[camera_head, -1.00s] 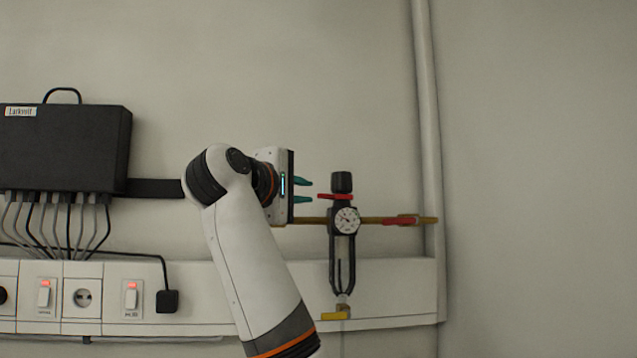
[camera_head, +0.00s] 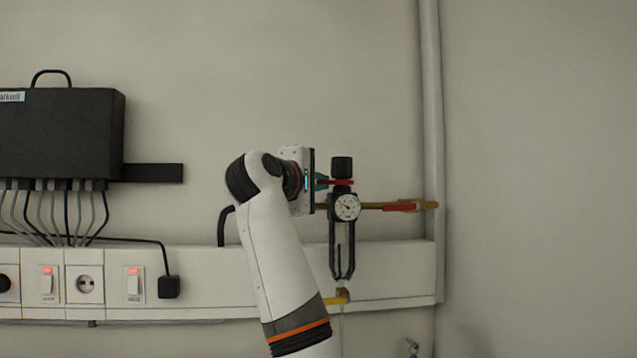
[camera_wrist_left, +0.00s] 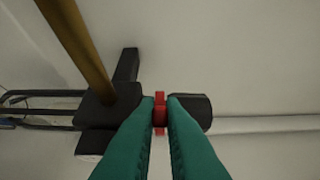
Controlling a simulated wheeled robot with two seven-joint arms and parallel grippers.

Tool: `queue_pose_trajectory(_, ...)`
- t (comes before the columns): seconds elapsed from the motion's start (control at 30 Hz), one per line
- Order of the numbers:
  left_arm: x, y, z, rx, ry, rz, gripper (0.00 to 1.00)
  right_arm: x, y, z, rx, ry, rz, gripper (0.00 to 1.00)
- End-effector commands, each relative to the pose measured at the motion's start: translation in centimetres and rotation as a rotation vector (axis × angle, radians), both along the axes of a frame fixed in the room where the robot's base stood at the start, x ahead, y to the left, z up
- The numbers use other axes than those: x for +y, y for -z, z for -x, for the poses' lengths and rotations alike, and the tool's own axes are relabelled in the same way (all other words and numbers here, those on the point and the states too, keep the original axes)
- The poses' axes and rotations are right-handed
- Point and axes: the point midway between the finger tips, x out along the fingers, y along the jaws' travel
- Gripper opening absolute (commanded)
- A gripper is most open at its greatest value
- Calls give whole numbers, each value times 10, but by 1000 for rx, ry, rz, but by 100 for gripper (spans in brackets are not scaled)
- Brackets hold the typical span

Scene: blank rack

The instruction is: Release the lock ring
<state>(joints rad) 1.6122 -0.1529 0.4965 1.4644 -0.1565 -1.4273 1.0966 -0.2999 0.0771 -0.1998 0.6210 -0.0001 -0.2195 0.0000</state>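The red lock ring (camera_head: 344,182) sits between the black knob (camera_head: 342,167) and the body of the wall-mounted regulator with its round gauge (camera_head: 347,207). In the left wrist view the lock ring (camera_wrist_left: 160,110) is edge-on between the two teal fingers, with the black knob (camera_wrist_left: 193,112) to its right. My left gripper (camera_head: 322,182) is at the ring's left side, and its fingers are close together, one on each side of the ring, seemingly touching it. The fingertips partly hide the ring. My right gripper is in neither view.
A brass pipe (camera_head: 378,206) with a red-handled valve (camera_head: 403,206) runs right from the regulator. The black bowl guard (camera_head: 342,250) hangs below, above a yellow handle (camera_head: 335,300). A socket strip (camera_head: 205,285) and black box (camera_head: 60,135) are left. Wall space above is clear.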

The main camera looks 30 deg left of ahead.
Motion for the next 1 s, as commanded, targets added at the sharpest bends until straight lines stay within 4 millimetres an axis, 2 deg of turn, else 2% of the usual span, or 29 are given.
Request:
queue_pose_trajectory(0.4,12,2,-6,5,193,1,0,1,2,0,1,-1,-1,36)
queue_pose_trajectory(0.7,12,2,-6,6,202,0,0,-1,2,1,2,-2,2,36)
queue_pose_trajectory(0.73,12,2,-6,6,202,0,12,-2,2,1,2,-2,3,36)
queue_pose_trajectory(0.77,12,2,-6,6,202,0,17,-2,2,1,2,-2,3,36)
queue_pose_trajectory(1.0,12,1,-5,3,200,0,18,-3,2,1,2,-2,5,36)
